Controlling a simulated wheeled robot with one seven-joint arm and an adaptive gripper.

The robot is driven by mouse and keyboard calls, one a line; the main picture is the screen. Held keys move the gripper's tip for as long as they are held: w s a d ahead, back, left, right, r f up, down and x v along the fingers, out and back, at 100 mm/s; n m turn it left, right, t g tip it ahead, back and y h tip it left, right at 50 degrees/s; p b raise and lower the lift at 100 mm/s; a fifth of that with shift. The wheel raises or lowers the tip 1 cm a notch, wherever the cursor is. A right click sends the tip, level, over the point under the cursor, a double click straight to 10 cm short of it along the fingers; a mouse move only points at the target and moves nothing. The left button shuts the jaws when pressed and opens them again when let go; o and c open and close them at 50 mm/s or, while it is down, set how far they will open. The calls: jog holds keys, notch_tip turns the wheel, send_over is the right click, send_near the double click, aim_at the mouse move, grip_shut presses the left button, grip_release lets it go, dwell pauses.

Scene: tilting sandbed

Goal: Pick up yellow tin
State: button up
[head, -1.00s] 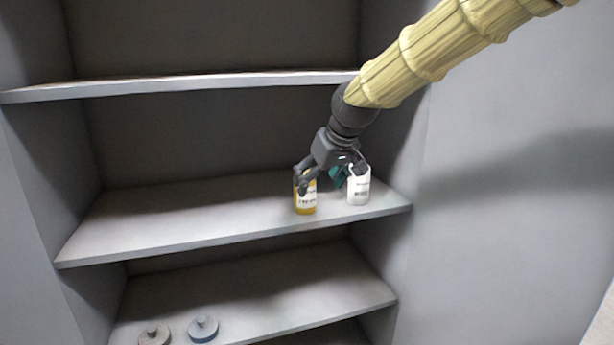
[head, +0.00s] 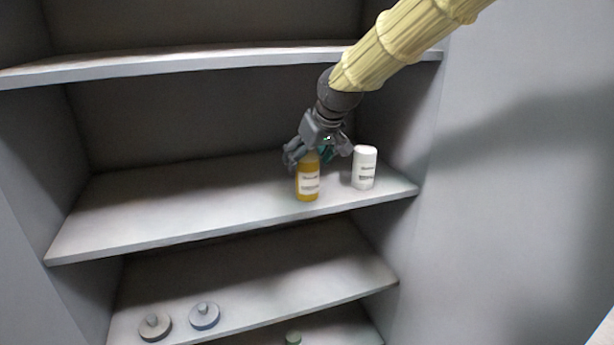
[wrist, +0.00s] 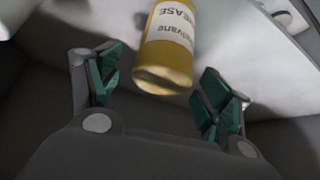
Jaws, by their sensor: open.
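The yellow tin (head: 307,183) stands upright on the middle shelf, near its front edge, with a white label around it. In the wrist view the yellow tin (wrist: 166,50) lies ahead of the fingertips, roughly centred between them. My gripper (head: 318,154) is open just above and behind the tin in the head view and covers part of its top. In the wrist view my gripper (wrist: 160,95) has its green-padded fingers spread to either side, with nothing held between them.
A white container (head: 364,168) stands right of the tin on the middle shelf (head: 170,207), close to the side wall. The shelf's left part is clear. An upper shelf (head: 200,64) hangs above. Two round lidded objects (head: 204,316) sit on the shelf below.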

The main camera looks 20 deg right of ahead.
jog(key=shift+s+a, duration=0.1)
jog(key=shift+s, duration=0.05)
jog(key=shift+f+p, duration=0.25)
jog(key=shift+p, duration=0.25)
jog(key=x, duration=0.1)
jog(key=p+x, duration=0.1)
jog(key=x, duration=0.1)
jog(key=shift+f+p, duration=0.25)
jog(key=shift+p, duration=0.05)
jog(key=shift+w+f, duration=0.3)
jog(key=shift+f, duration=0.15)
jog(key=shift+w+f, duration=0.1)
jog(key=shift+c, duration=0.4)
jog(key=c, duration=1.3)
